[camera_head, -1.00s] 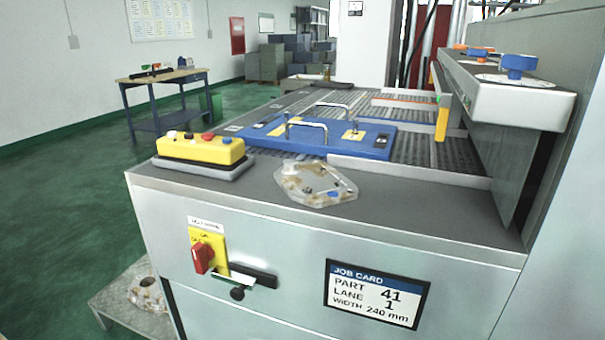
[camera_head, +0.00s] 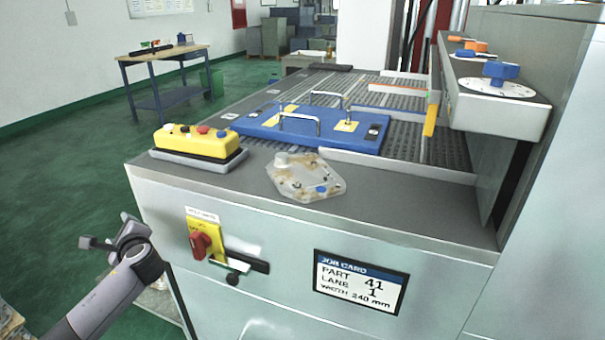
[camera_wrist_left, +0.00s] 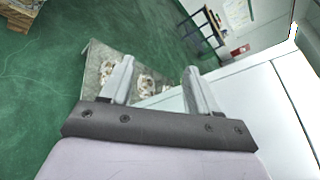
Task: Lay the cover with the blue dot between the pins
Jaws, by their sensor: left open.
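A pale, brownish-patched cast cover (camera_head: 290,172) lies flat on the grey front ledge of the machine. A blue dot (camera_head: 321,189) shows on its near right part. I cannot make out which parts are the pins. My left gripper (camera_head: 108,232) is in the lower left of the head view, in front of the machine and well left of and below the cover. In the left wrist view its two fingers (camera_wrist_left: 158,80) are spread with nothing held between them. My right gripper is in neither view.
A blue plate (camera_head: 258,127) with two metal handles lies on the roller bed behind the cover. A yellow button box (camera_head: 198,142) stands left of the cover. A low stand (camera_wrist_left: 97,62) with castings (camera_wrist_left: 145,84) shows beyond the left fingers. A dial panel (camera_head: 500,105) overhangs at right.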

